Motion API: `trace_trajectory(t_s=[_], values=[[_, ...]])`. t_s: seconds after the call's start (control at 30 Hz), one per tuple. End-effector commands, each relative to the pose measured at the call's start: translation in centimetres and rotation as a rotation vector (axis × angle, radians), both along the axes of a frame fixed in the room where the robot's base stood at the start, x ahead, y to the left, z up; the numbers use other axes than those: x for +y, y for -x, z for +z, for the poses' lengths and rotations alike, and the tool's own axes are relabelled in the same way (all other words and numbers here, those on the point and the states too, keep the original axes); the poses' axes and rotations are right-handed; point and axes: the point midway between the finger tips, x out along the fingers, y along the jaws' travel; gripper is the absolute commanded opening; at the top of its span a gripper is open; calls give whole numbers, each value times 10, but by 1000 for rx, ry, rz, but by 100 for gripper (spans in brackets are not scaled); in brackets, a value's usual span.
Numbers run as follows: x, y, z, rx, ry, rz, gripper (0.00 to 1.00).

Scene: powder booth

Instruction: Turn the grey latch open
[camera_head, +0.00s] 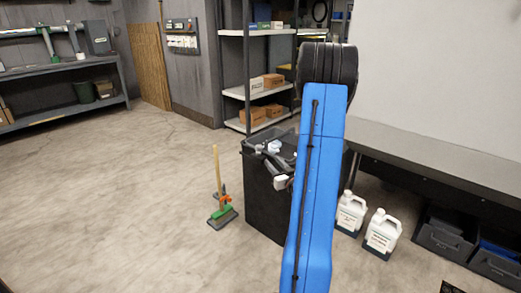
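I cannot make out a grey latch for certain. A black box-shaped stand (265,206) is in the middle, partly hidden by my blue arm. A small pale piece (280,183) sticks out at the upper front edge of the stand. My arm rises from the bottom of the view to a black joint and covers the right of the stand.
A brush with a wooden handle (216,168) stands on the floor left of the stand. Two white jugs (382,232) stand at the right by a long grey bench (440,160). A shelf rack (258,91) is behind. The floor at left is clear.

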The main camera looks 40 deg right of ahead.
Motion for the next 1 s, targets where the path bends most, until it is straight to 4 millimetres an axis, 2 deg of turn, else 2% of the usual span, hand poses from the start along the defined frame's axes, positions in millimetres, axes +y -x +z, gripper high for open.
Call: trace_trajectory(t_s=[0.03, 0.2, 0.37, 1.0], values=[[6, 1, -1, 5, -2, -19, 34], [9, 3, -3, 14, 0, -58, 34], [4, -11, -3, 13, 1, -59, 34], [-37, -115, -3, 13, 0, -58, 34]])
